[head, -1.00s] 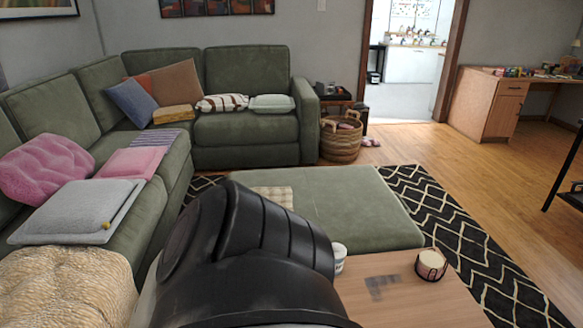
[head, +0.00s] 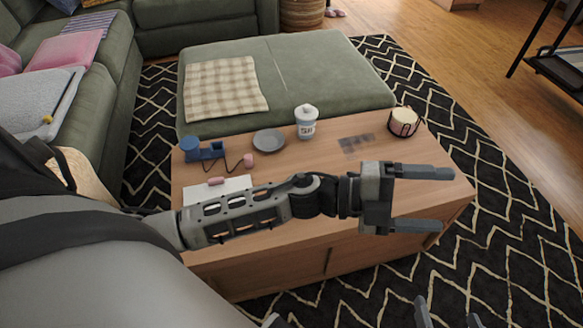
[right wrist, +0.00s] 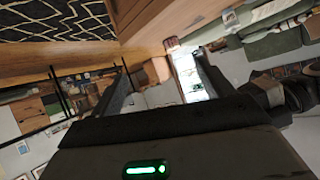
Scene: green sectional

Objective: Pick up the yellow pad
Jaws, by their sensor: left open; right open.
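I cannot make out a yellow pad on the coffee table (head: 300,155); part of the tabletop is hidden behind my left arm. My left gripper (head: 445,199) is open and empty, with its fingers pointing right over the table's right end. My right gripper (head: 447,310) shows only its fingertips at the bottom edge of the head view, beyond the table's front. In the right wrist view my right gripper (right wrist: 163,78) is open, with nothing between its fingers.
The table holds a white lidded cup (head: 306,123), a grey plate (head: 269,141), a candle holder (head: 404,122), a blue item (head: 201,150) and a white sheet (head: 240,184). A green ottoman (head: 320,75) stands behind. Patterned rug (head: 525,220) is clear at right.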

